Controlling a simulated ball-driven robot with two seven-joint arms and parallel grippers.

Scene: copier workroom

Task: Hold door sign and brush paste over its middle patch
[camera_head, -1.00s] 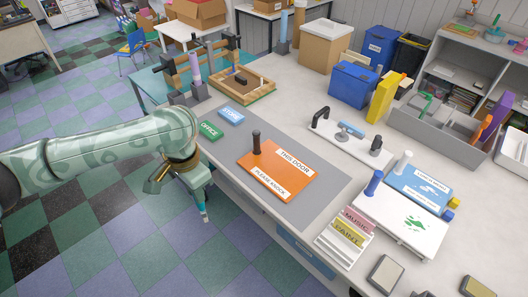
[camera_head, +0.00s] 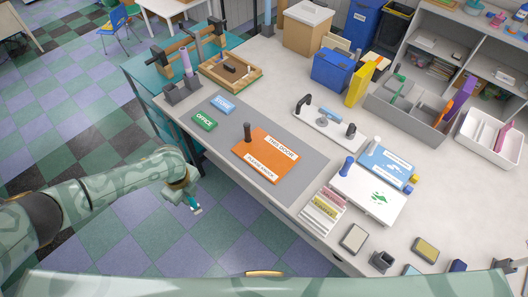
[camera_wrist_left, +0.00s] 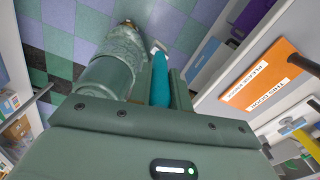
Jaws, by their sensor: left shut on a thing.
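The orange door sign (camera_head: 268,157) lies flat on the grey mat (camera_head: 305,190). It has white strips reading "THIS DOOR" and "PLEASE KNOCK", with a bare orange band between them. A dark upright knob (camera_head: 247,132) stands at its left corner. The sign also shows in the left wrist view (camera_wrist_left: 262,78). My left gripper (camera_head: 190,200) is beyond the table's front edge, over the floor and apart from the sign. It is shut on a teal-handled brush (camera_wrist_left: 160,80) with a pale tip pointing away from it. My right gripper is not in view.
Green OFFICE (camera_head: 204,121) and blue STORE (camera_head: 223,105) signs lie on the mat. A wooden tray (camera_head: 230,72) is behind them. A white plate with black handles (camera_head: 328,124), a grey bin (camera_head: 405,113) and stacked signs (camera_head: 323,211) stand to the right.

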